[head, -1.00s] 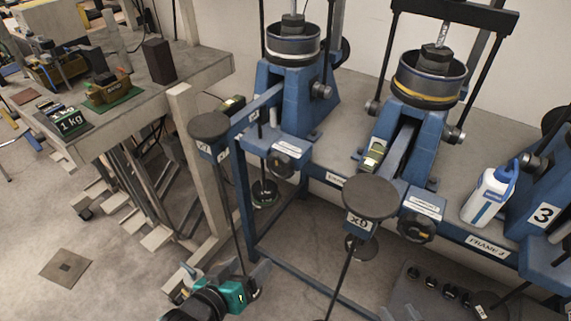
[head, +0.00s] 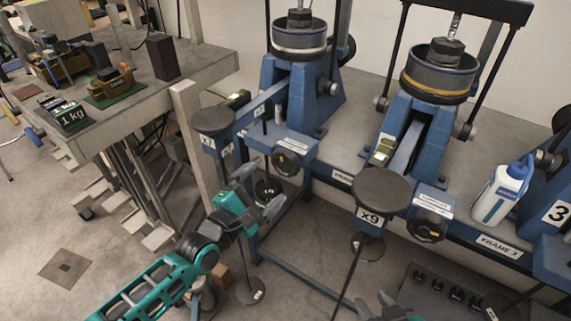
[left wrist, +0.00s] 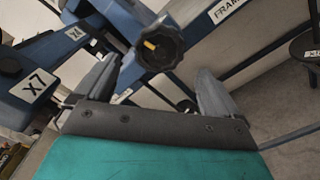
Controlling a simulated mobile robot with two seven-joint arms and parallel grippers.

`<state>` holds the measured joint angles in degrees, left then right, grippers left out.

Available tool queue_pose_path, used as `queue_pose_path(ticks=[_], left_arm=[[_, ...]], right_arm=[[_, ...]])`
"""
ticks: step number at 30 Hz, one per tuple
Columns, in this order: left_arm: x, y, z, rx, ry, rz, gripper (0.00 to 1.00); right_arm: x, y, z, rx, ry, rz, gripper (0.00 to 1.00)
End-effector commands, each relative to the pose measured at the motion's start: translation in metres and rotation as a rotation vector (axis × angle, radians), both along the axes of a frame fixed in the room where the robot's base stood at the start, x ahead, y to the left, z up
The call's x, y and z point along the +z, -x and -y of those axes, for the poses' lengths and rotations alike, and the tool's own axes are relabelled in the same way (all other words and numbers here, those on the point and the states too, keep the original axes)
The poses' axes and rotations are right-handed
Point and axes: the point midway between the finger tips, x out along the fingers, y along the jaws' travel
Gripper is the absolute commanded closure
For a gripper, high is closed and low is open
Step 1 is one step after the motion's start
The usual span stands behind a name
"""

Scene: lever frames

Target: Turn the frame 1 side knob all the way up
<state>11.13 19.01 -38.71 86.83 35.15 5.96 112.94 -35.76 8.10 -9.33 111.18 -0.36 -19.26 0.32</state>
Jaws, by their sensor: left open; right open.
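The side knob (head: 290,163) of the leftmost blue frame is dark and scalloped, under a blue block with a white label. I take it as frame 1's; its number is not readable. In the left wrist view the knob (left wrist: 160,45) shows a short yellow mark near its centre. My left gripper (head: 263,188) is open and empty, below and left of the knob in the head view. In the wrist view the knob lies beyond the fingertips, between their lines, apparently untouched. My right gripper (head: 374,304) is open at the bottom edge, partly cut off.
A dark round weight marked X7 (head: 213,120) hangs left of the knob, and one marked x9 (head: 382,190) hangs to its right. A second frame's knob (head: 430,226) is farther right. A white bottle (head: 502,193) stands on the bench. A concrete table (head: 215,68) is at left.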

Motion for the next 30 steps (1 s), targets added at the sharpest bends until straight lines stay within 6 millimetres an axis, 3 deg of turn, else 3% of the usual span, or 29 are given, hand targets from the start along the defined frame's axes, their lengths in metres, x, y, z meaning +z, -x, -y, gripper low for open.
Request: queue_pose_path(ticks=[16, 30], left_arm=[[-0.003, -0.069, 0.047, 0.0, 0.0, 0.003, 0.04], [-0.001, -0.065, 0.044, -0.001, -0.004, -0.003, 0.49]], right_arm=[[-0.05, 0.001, -0.001, 0.001, -0.003, -0.013, 0.57], [-0.035, -0.002, -0.005, 0.009, -0.009, 0.0, 0.57]])
